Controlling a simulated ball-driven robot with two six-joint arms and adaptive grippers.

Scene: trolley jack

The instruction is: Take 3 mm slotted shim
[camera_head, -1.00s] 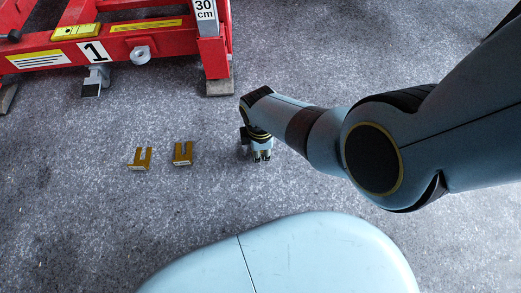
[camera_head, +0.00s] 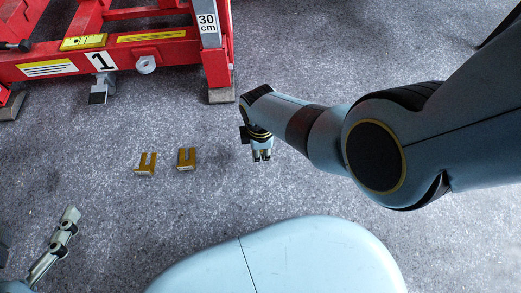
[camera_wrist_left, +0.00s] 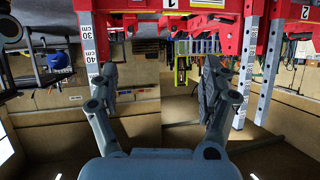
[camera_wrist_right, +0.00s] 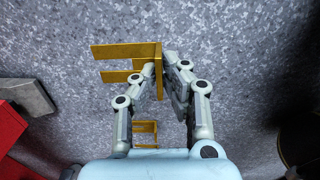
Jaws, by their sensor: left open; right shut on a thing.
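My right gripper (camera_head: 262,156) points down over the floor. In the right wrist view its fingers (camera_wrist_right: 168,85) are shut on a gold slotted shim (camera_wrist_right: 126,51), whose prongs stick out to the left. The head view does not show this shim clearly. Two more gold slotted shims, a left one (camera_head: 146,163) and a right one (camera_head: 186,159), lie on the floor left of the right gripper. One floor shim also shows in the right wrist view (camera_wrist_right: 145,133). No thickness mark is readable. My left gripper (camera_wrist_left: 162,88) is open and empty; part of it shows at the head view's lower left.
A red frame (camera_head: 150,45) marked 1 stands at upper left, with a grey post (camera_head: 208,35) marked 30 cm and a yellow level-like block (camera_head: 83,42) on top. Speckled grey floor (camera_head: 180,215) is clear around the shims.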

